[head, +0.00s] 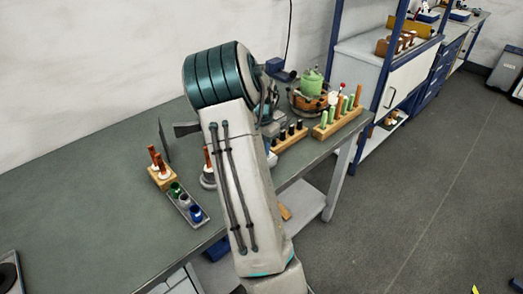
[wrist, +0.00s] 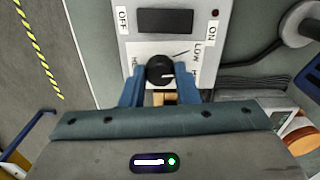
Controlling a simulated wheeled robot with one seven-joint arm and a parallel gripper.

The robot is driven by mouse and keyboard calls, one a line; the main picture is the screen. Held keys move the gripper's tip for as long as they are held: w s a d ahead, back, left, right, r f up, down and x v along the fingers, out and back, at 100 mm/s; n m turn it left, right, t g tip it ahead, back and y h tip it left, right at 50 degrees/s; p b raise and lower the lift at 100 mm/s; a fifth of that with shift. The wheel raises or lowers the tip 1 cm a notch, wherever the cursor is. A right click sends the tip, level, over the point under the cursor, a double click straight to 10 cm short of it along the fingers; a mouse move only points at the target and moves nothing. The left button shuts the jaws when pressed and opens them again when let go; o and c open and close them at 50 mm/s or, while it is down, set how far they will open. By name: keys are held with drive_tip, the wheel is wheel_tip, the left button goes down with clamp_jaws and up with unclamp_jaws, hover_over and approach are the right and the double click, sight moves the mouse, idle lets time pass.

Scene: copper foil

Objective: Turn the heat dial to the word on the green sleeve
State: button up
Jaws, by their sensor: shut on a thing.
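In the wrist view, the black heat dial (wrist: 159,67) sits on a pale control panel (wrist: 136,24). The two blue fingers of my gripper (wrist: 160,76) are closed on it from either side. My arm hides the gripper and dial there.
A dark rocker switch (wrist: 165,20) lies between OFF and ON on the panel. On the bench (head: 90,215) in the head view, a wooden block (head: 162,179) with copper-coloured pieces stands left of my arm. Racks of rods (head: 340,120) stand to the right. The left bench is mostly clear.

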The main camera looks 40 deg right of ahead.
drive_tip(key=n+b, duration=0.2)
drive_tip(key=n, duration=0.2)
drive_tip(key=shift+n, duration=0.3)
drive_tip(key=shift+n+b, duration=0.5)
drive_tip(key=shift+n, duration=1.1)
drive_tip(key=o, duration=1)
wheel_tip(320, 180, up, 14)
drive_tip(key=shift+f, duration=0.1)
drive_tip(key=shift+a+n, duration=0.15)
drive_tip(key=shift+n, duration=0.15)
